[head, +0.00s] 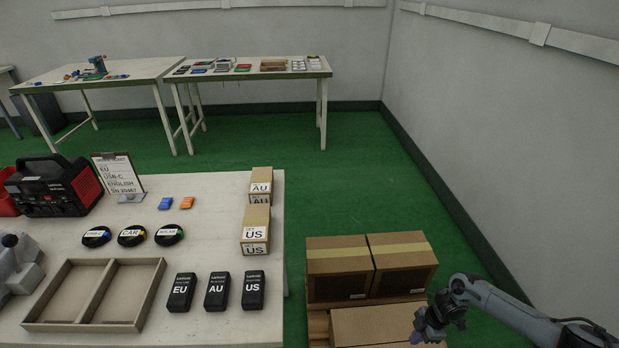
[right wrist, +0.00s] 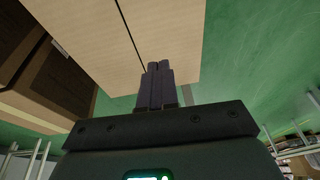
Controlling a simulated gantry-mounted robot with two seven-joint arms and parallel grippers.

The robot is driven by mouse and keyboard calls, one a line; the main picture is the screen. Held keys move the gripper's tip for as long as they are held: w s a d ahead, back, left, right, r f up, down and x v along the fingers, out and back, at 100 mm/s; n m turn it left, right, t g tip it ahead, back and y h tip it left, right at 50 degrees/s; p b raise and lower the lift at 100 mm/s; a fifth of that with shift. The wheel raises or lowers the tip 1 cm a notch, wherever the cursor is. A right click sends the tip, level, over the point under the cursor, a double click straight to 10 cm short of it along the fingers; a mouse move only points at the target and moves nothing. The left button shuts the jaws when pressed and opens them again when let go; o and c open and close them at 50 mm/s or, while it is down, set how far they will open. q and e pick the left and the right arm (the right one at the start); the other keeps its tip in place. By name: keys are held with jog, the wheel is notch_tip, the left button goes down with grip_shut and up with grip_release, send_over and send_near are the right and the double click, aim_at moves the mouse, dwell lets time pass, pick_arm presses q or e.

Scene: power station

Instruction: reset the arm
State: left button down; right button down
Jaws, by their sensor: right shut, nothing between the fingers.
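My right gripper (head: 427,329) is at the lower right of the head view, above the stacked cardboard boxes right of the near table. In the right wrist view its two dark fingers (right wrist: 159,86) are together with nothing between them. A cardboard box top (right wrist: 180,30) shows beyond the fingertips. I cannot tell the exact gap between gripper and box. At the far left edge of the head view a grey arm part (head: 18,262) shows; the left gripper's fingers are not visible.
The near table (head: 215,205) holds a divided tray (head: 97,328), black EU, AU and US adapters (head: 216,291), coiled cables (head: 131,235), a power station (head: 55,187), a sign (head: 118,174) and small boxes (head: 256,230). Cardboard boxes (head: 402,265) stand beside my right gripper. Green floor lies behind.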

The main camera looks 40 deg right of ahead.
jog(key=s+a+r+y+p, duration=0.1)
jog(key=s+a+p, duration=0.15)
jog(key=a, duration=0.65)
jog(key=s+a+r+y+p, duration=0.1)
jog(key=s+a+y+p, duration=0.15)
jog(key=a, duration=0.75)
jog(key=s+a+r+p, duration=0.15)
jog(key=a+p, duration=0.25)
jog(key=a, duration=0.5)
jog(key=w+a+r+m+t+p, duration=0.25)
jog(key=a+r+t+p, duration=0.2)
jog(key=a+r, duration=0.85)
jog(key=w+d+r+m+h+p, duration=0.2)
jog(key=w+r+m+h+p, duration=0.15)
jog(key=r, duration=0.75)
jog(key=s+d+r+m+g+h+p, duration=0.1)
jog(key=s+d+r+m+g+h, duration=0.25)
jog(key=d+r, duration=0.5)
notch_tip(320, 180, up, 38)
jog(key=s+a+t+p, duration=0.1)
jog(key=p, duration=3.5)
jog(key=shift+a+f+y, duration=0.15)
jog(key=shift+a+y, duration=0.05)
jog(key=shift+y, duration=0.15)
